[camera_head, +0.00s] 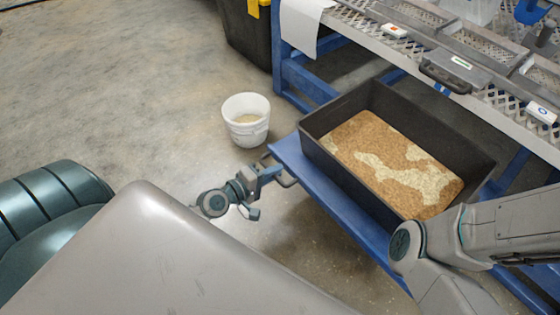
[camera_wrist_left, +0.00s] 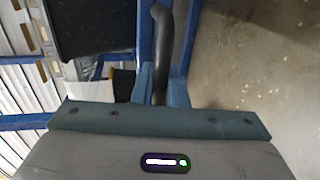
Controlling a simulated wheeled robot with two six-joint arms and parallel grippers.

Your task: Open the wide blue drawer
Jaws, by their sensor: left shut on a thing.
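The wide blue drawer (camera_head: 335,205) stands pulled out from under the metal-mesh bench. A deep black tray (camera_head: 325,160) sits on it and holds tan and pale granular substrate (camera_head: 385,160). My left gripper (camera_head: 272,172) is at the drawer's front edge, shut on the dark handle (camera_head: 289,182). In the left wrist view the dark curved handle (camera_wrist_left: 162,40) runs between the two fingers (camera_wrist_left: 160,92), beside the blue drawer front (camera_wrist_left: 184,45). My right arm crosses the lower right of the head view, and its gripper is not in view.
A white bucket (camera_head: 246,120) with some substrate stands on the floor left of the drawer. A black bin (camera_head: 247,35) is behind it. The mesh bench top (camera_head: 485,90) carries trays and small items. My right arm is close to the black tray's near right corner. Concrete floor at left is clear.

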